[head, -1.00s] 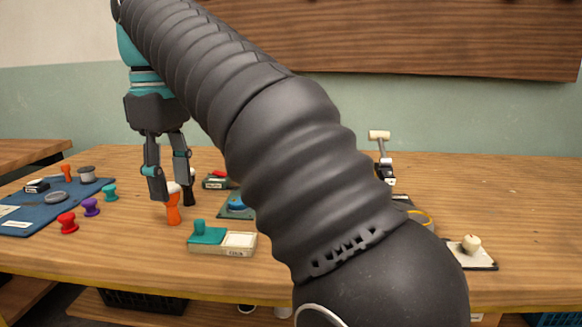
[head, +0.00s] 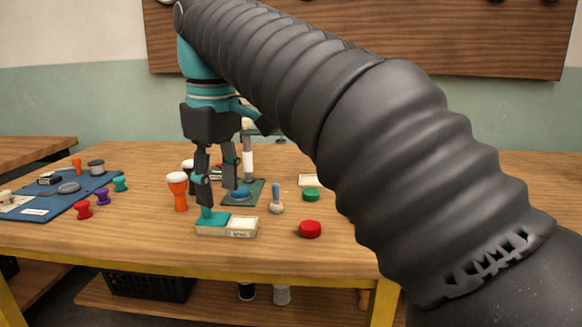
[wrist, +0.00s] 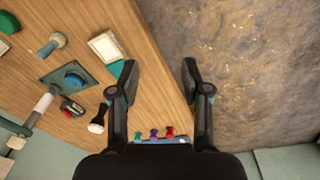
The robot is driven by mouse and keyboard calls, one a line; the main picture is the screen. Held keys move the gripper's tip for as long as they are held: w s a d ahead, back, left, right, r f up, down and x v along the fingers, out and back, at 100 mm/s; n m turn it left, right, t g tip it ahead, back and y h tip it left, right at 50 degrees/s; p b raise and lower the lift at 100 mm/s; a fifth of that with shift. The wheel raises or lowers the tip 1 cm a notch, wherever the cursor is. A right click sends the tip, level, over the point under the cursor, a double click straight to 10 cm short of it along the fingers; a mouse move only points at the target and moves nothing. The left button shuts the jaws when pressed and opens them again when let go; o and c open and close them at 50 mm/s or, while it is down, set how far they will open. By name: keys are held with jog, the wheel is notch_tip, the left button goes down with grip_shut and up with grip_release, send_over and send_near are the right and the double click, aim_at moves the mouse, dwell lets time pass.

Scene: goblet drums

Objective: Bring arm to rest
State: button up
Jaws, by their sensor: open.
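My gripper (head: 216,190) hangs fingers down in the head view, open, with nothing visible between its fingers. A dark goblet drum with a white top (wrist: 97,124) stands left of the fingers there. My arm stretches across the head view and hides part of the table's right side.
The wooden table's front edge (head: 300,266) runs below. A blue mat (head: 55,203) with small parts lies left, with red, purple and teal spools near it. Floor (wrist: 250,70) is right in the wrist view.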

jog(key=s+d+f+m+t, duration=0.1)
jog(key=s+d+f+m, duration=0.2)
jog(key=d, duration=0.5)
jog(key=d+f+m+t, duration=0.1)
jog(key=d+f+m, duration=0.2)
jog(key=d+f, duration=0.4)
jog(key=s+d+f+m+t, duration=0.1)
jog(key=s+d+f+m, duration=0.2)
jog(key=d+f, duration=0.3)
jog(key=s+d+f+m+t, duration=0.1)
jog(key=s+d+f+m, duration=0.2)
jog(key=f, duration=0.6)
jog(key=s+d, duration=0.2)
jog(key=s, duration=0.1)
jog(key=shift+s+d+m+t, duration=0.3)
jog(key=shift+d+m+t, duration=0.05)
jog(key=shift+m+t, duration=0.05)
